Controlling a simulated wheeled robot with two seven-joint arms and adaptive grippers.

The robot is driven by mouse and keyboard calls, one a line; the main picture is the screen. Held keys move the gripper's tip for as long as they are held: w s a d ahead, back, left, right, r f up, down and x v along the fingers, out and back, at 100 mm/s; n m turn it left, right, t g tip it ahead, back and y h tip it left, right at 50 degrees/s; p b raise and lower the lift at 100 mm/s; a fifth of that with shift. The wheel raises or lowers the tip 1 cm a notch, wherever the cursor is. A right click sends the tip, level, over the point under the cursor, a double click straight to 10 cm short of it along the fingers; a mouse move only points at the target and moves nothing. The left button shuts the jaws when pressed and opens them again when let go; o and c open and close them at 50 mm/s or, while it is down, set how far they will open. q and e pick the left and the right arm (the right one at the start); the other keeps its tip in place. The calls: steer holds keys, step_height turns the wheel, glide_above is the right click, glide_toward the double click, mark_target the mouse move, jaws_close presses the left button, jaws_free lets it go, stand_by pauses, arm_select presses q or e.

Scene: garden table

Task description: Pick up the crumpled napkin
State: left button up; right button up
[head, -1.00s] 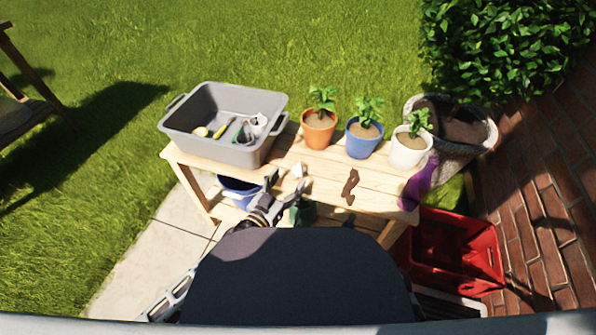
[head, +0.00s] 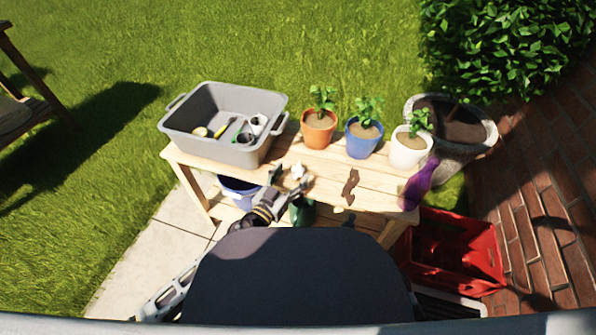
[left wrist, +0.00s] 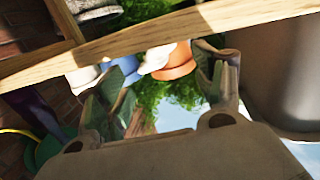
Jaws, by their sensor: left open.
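The crumpled napkin (head: 298,170) is a small white lump near the front edge of the wooden table (head: 330,172), left of its middle. My left gripper (head: 290,178) is at that front edge, its fingers spread on either side of the napkin's near side. In the left wrist view my left gripper (left wrist: 160,88) is open, and the white napkin (left wrist: 157,60) shows in the gap beyond the fingertips. I cannot tell whether a finger touches it. My right gripper is not in view.
A grey tub (head: 182,139) with small items stands at the table's left. Orange (head: 318,134), blue (head: 358,147) and white (head: 406,157) plant pots line the back. Purple cloth (head: 416,187) hangs at the right end. A red crate (head: 470,262) stands below right.

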mark_target(294, 173)
arm_select(q)
steer(key=shift+x, duration=2.3)
steer(key=c, duration=0.8)
